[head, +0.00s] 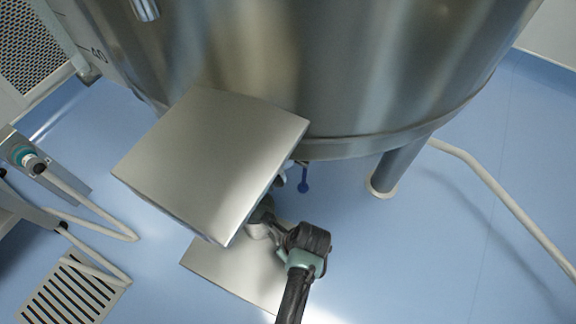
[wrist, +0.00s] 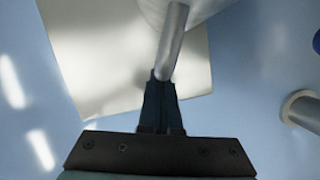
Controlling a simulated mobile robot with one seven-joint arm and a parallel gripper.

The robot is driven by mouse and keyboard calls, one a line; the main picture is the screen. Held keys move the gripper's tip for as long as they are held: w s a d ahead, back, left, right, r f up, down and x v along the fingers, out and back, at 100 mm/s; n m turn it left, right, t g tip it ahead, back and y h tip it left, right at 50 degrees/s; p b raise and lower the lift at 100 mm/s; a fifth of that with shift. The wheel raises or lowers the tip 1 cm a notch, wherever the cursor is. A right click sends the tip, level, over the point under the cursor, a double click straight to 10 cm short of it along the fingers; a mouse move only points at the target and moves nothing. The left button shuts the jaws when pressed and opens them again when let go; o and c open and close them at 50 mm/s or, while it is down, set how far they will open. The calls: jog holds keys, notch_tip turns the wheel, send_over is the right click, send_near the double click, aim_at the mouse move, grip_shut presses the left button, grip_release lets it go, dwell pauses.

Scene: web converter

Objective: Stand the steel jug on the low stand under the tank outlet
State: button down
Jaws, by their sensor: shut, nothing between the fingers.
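My gripper (wrist: 162,78) is shut and empty, its fingertips pointing up the wrist view. In front of the tips is a steel bar (wrist: 173,42) that looks like the jug's handle; I cannot tell whether they touch. A pale curved surface (wrist: 184,10) at the top edge looks like part of the jug body, most of it out of frame. Below lies the flat pale low stand (wrist: 105,62), which also shows in the head view (head: 235,272). The jug is not clear in the head view. The large steel tank (head: 330,70) stands behind; its outlet is hidden.
A square steel box top (head: 215,150) overhangs the gripper area and hides much of it. A blue valve lever (head: 304,181) hangs beside it. A tank leg (head: 390,170) stands to the right. A floor grate (head: 72,290) lies lower left.

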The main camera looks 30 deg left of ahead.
jog(key=shift+d, duration=0.1)
jog(key=shift+s+d+p, duration=0.1)
jog(key=shift+d+p, duration=0.2)
jog(key=d, duration=0.1)
jog(key=d+p, duration=0.1)
jog(key=s+d+p, duration=0.1)
jog(key=shift+r, duration=0.25)
jog(key=p+v, duration=0.7)
jog(key=v, duration=0.2)
jog(key=shift+d+r, duration=0.2)
